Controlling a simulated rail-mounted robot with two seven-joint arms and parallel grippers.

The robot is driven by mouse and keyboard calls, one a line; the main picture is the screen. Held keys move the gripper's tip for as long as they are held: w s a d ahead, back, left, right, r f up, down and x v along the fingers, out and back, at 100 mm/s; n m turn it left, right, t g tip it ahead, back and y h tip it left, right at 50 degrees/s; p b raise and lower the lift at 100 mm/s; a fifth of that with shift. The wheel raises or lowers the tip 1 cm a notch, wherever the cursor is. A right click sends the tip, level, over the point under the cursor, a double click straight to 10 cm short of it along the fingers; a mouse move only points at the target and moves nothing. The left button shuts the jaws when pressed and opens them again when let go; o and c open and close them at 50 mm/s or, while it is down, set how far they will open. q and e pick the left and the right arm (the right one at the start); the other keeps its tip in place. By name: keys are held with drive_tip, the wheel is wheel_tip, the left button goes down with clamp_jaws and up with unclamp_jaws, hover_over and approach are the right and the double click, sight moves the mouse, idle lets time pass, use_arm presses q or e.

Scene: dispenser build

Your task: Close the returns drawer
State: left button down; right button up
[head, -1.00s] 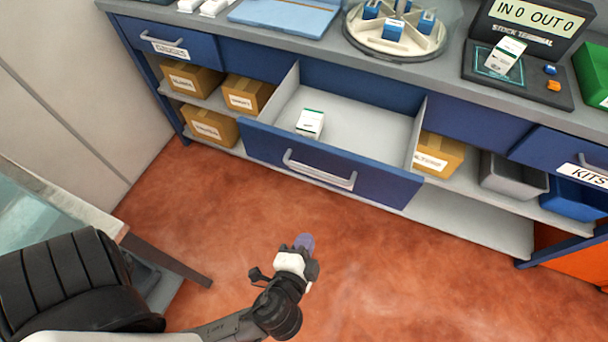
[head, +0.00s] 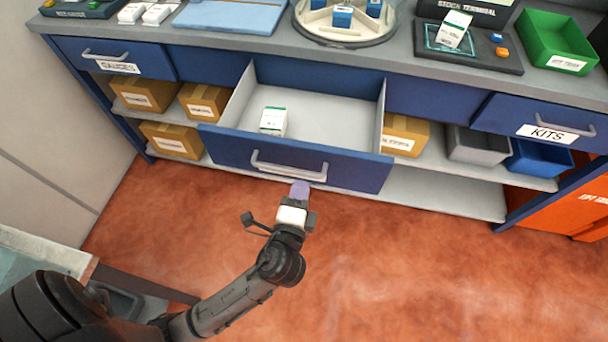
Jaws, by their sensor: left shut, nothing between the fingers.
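The returns drawer (head: 222,147) is a blue-fronted drawer with a pale inside, pulled out from the middle of the counter. A grey bar handle (head: 289,168) is on its front. A white box with a green edge (head: 273,121) lies inside it, left of the middle. My left gripper (head: 300,190) is shut and empty, just in front of the drawer front, below the handle's right part. Whether its tips touch the front cannot be told. My right gripper is not in view.
The gauges drawer (head: 110,57) and the kits drawer (head: 533,118) look shut. A carousel (head: 345,28), a stock terminal (head: 466,45) and a green tray (head: 559,45) stand on the counter. The red floor in front is clear.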

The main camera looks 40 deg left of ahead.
sight(306, 167)
use_arm(q)
drive_tip(key=shift+b+x, duration=0.6)
drive_tip(key=shift+x, duration=1.5)
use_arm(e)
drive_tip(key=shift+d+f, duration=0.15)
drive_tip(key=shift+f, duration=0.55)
